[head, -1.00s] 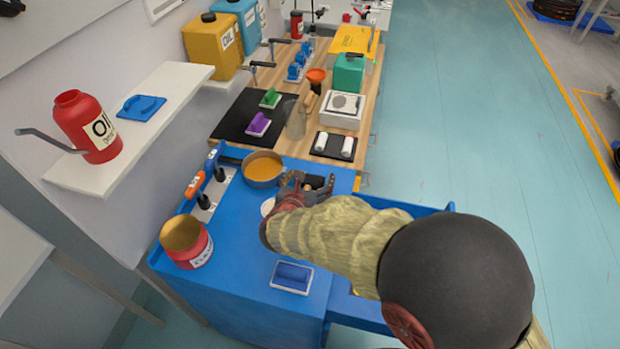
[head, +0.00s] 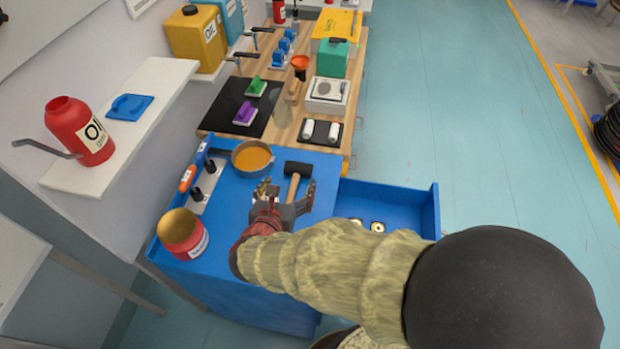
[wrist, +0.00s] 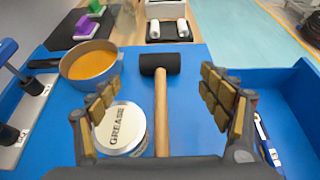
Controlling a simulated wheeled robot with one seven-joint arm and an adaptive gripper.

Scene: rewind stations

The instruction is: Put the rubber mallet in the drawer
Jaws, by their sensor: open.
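The rubber mallet has a black head (head: 298,169) and a wooden handle, and lies on the blue cabinet top. In the wrist view its handle (wrist: 161,115) points toward me, between my fingers in the picture, with the head (wrist: 160,64) beyond. My gripper (head: 287,190) is open and empty, close to the handle end; it also shows in the wrist view (wrist: 160,98). The blue drawer (head: 438,212) is pulled open on the cabinet's right side, with a few small items inside. My arm hides part of it.
A grease tin (wrist: 121,130) sits just left of the handle. A pan of orange liquid (head: 253,158) stands behind to the left. A red can (head: 183,236) and upright tools (head: 188,178) line the left edge. A wooden bench (head: 345,80) lies beyond.

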